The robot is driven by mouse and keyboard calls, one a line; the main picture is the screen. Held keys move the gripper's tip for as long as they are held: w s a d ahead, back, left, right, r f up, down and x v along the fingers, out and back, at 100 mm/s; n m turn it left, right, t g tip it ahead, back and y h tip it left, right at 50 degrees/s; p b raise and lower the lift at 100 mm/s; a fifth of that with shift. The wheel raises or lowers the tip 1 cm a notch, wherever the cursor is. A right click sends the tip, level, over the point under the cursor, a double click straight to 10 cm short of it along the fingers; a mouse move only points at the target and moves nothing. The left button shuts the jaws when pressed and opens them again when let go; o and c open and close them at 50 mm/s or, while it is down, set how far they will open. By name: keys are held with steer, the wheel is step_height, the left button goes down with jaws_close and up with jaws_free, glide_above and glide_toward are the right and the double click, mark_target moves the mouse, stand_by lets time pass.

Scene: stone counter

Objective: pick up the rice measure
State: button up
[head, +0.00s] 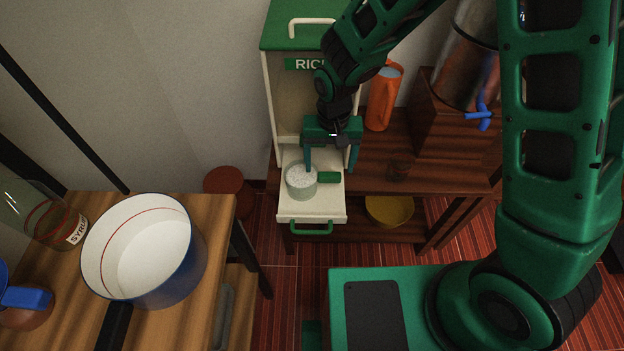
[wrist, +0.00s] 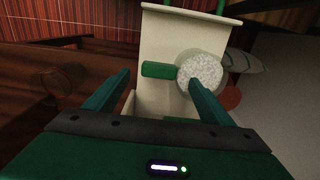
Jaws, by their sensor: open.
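The rice measure (head: 300,187) is a small pale cup full of white rice with a green handle (head: 328,177). It sits on the pulled-out cream drawer (head: 314,213) of the rice dispenser (head: 298,110). My gripper (head: 331,168) is open and points down just above the drawer. One finger is by the cup's rim and the other is to the right of the handle's end. In the wrist view, the measure (wrist: 201,72) and its handle (wrist: 158,69) show beyond and between the two fingers (wrist: 162,95). I cannot tell whether a finger touches the cup.
An orange flask (head: 383,97) and a metal urn with a blue tap (head: 468,60) stand right of the dispenser. A yellow bowl (head: 390,210) is on the shelf below. A large blue-and-white pot (head: 145,250) stands on the left table beside a syrup jar (head: 45,222).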

mark_target(329, 173)
steer(key=shift+f, duration=2.7)
